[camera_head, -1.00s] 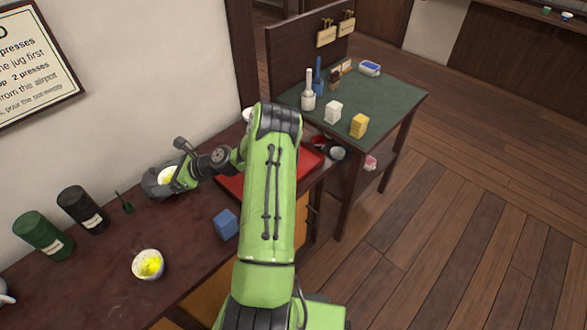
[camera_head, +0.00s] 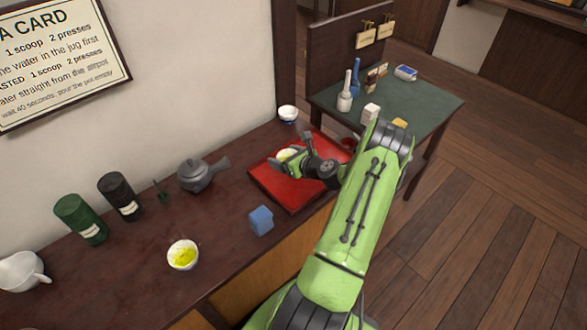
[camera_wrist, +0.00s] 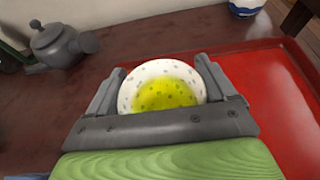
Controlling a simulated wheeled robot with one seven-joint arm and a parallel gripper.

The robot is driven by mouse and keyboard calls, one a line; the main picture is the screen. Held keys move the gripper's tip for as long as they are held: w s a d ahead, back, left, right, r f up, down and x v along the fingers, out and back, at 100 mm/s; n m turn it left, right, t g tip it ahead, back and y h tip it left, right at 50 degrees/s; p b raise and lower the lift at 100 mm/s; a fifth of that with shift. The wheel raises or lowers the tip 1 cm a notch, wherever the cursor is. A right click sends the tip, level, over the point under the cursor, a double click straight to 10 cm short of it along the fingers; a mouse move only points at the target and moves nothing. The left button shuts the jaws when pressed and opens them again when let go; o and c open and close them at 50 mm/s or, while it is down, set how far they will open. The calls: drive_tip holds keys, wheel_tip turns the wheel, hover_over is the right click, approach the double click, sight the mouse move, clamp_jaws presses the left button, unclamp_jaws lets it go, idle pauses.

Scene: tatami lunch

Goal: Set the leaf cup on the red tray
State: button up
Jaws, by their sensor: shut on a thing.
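A small white cup with a speckled pattern and yellow inside, which I take as the leaf cup (camera_wrist: 160,82), sits between the two fingers of my gripper (camera_head: 292,157). My gripper is shut on it. The cup looks upright, and in the head view (camera_head: 286,154) it is partly hidden by the gripper. The red tray (camera_head: 272,185) lies flat on the dark counter. In the head view the cup appears over the tray's far left part; in the wrist view the tray (camera_wrist: 290,105) spreads mainly to the right. I cannot tell whether the cup touches it.
A grey teapot (camera_head: 195,175) stands left of the tray. A blue block (camera_head: 261,220) is near the tray's front left, and another cup with yellow inside (camera_head: 183,256) is farther left. A blue-white cup (camera_head: 288,113) stands behind the tray. The tray's near part is clear.

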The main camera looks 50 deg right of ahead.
wheel_tip(320, 180, down, 4)
drive_tip(key=shift+f+b, duration=0.2)
drive_tip(key=shift+b, duration=0.4)
drive_tip(key=shift+r, duration=0.1)
